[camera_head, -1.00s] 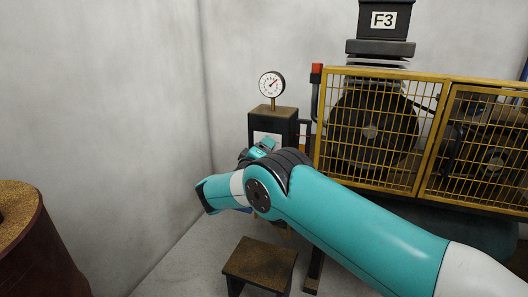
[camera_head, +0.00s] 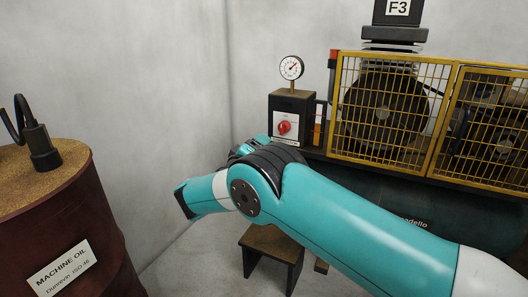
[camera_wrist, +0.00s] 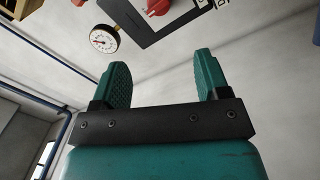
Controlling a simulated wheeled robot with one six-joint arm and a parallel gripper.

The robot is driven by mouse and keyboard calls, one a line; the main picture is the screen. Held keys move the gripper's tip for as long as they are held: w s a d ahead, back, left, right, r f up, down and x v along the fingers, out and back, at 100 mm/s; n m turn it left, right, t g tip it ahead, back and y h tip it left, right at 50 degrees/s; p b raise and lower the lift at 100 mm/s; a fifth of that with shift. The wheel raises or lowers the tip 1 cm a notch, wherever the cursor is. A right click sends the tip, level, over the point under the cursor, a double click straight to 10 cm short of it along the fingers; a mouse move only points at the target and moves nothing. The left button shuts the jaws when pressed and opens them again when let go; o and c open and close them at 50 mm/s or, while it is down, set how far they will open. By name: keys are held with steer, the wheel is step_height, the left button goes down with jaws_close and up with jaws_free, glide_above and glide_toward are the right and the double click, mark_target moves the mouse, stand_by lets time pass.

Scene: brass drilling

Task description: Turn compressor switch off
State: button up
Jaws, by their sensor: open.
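The compressor switch is a red knob (camera_head: 284,127) on a white plate, on the front of a dark box (camera_head: 303,104). In the wrist view the red knob (camera_wrist: 157,7) shows at the top edge, partly cut off, turned askew. My gripper (camera_wrist: 163,70) is open and empty, with its two teal fingers spread apart. The knob lies beyond the fingertips, apart from them. In the head view my teal arm reaches toward the left, below the box; the fingers cannot be made out there.
A pressure gauge (camera_head: 291,68) stands on top of the box. A yellow mesh guard (camera_head: 393,112) covers the compressor wheels at right. A machine oil drum (camera_head: 70,215) stands at left. A small stool (camera_head: 272,245) is below my arm. White walls close off the corner.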

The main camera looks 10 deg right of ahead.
steer(key=shift+s+a+f+b, duration=0.15)
steer(key=shift+s+a+b, duration=0.2)
steer(key=shift+b, duration=0.8)
steer(key=shift+s+a+f+b, duration=0.15)
steer(key=shift+s+b, duration=0.3)
steer(key=shift+b, duration=0.65)
steer(key=shift+d, duration=0.1)
